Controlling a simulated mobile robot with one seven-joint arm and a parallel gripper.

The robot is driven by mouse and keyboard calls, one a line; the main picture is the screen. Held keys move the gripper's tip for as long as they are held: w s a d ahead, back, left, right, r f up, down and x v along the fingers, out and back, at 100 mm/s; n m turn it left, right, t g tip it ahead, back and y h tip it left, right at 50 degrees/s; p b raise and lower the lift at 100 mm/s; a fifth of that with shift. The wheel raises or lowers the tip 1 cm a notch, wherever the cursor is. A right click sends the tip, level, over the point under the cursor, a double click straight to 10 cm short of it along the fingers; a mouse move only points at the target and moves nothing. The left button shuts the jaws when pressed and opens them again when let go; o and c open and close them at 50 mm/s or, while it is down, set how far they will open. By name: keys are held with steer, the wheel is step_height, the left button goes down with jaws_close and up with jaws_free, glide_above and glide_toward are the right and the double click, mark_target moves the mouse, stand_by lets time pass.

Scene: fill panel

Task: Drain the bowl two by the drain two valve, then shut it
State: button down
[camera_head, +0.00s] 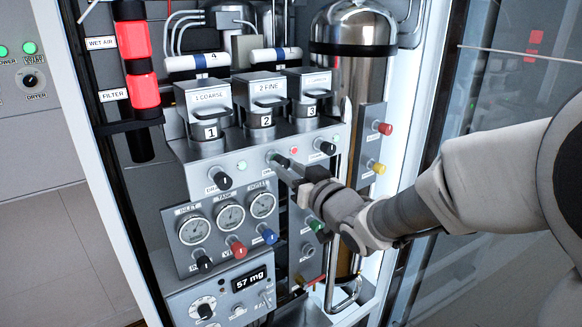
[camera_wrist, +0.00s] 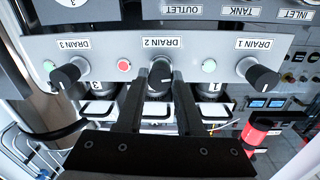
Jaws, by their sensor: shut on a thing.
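The drain two valve is a black knob (camera_wrist: 161,76) under the label DRAIN 2 in the wrist view, which is upside down. My gripper (camera_wrist: 160,86) has one finger on each side of this knob and is shut on it. In the head view my gripper (camera_head: 284,164) reaches in from the right and partly covers the knob. The red lamp (camera_wrist: 124,66) beside the knob is lit; it also shows in the head view (camera_head: 294,151). Bowl two (camera_head: 265,121), marked 2, sits above the knob under the 2 FINE housing (camera_head: 270,90). Its liquid level cannot be seen.
The drain one knob (camera_wrist: 257,77) and drain three knob (camera_wrist: 66,77) flank my gripper, each with a green lamp. Gauges (camera_head: 230,217), red (camera_head: 238,248) and blue (camera_head: 269,236) knobs and a 57 mg display (camera_head: 249,279) lie below. A steel cylinder (camera_head: 342,80) stands at right.

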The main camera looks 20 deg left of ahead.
steer(key=shift+m, duration=0.3)
steer(key=m+p, duration=0.2)
steer(key=m, duration=0.2)
steer(key=shift+r+p, duration=0.15)
steer(key=shift+p, duration=0.25)
steer(key=m+p, duration=0.3)
steer(key=m, duration=0.1)
steer(key=shift+r+m, duration=0.1)
steer(key=shift+m, duration=0.3)
steer(key=m+p, duration=0.4)
steer(key=m, duration=0.1)
steer(key=shift+g, duration=0.4)
steer(key=m+p, duration=0.4)
steer(key=shift+m, duration=0.3)
steer(key=c, duration=0.6)
jaws_free()
steer(key=shift+o, duration=0.2)
